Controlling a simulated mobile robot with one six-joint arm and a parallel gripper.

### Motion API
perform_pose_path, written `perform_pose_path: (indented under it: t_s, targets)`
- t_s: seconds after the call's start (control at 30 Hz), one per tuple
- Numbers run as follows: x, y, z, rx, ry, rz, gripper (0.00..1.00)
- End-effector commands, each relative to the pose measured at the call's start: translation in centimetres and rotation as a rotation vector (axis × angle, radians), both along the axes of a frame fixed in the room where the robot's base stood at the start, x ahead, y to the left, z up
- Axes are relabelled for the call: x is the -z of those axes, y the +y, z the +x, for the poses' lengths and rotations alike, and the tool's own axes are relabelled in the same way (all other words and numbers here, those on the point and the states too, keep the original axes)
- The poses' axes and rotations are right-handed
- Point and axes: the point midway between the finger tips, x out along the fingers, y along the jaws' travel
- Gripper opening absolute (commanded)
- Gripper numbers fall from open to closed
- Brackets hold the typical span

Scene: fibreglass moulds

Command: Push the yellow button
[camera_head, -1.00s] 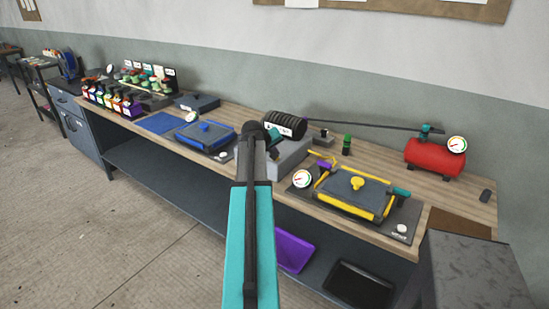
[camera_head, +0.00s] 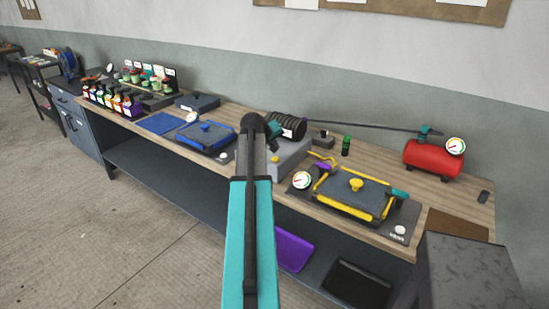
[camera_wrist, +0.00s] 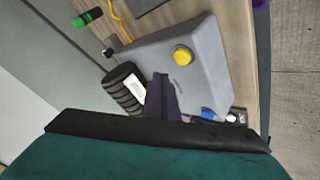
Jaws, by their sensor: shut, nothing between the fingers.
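The yellow button (camera_wrist: 183,55) is a round cap on a grey sloped box (camera_wrist: 215,70) in the wrist view. A blue button (camera_wrist: 208,113) is lower on the same box. My gripper (camera_wrist: 162,78) is shut and empty, its dark fingers over the box's edge, below and left of the yellow button in the picture. I see no contact with the button; the height gap is hard to judge.
A black ribbed roll (camera_wrist: 126,92) lies beside the box. A yellow-edged mould (camera_head: 352,197) with a yellow knob and a gauge is to the right. A red tank (camera_head: 433,159) stands behind it. A blue mould (camera_head: 206,136) is to the left.

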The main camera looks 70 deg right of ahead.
Motion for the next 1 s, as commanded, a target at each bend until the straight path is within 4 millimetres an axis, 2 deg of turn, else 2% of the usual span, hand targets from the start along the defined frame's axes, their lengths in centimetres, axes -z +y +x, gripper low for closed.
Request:
perform_pose_path:
  t_s: [0.33, 1.0]
  targets:
    - [-2.3, 0.0, 0.0, 0.0, -0.001, -0.001, 0.0]
    - [-2.3, 0.1, 0.2, -0.002, -0.001, -0.001, 0.0]
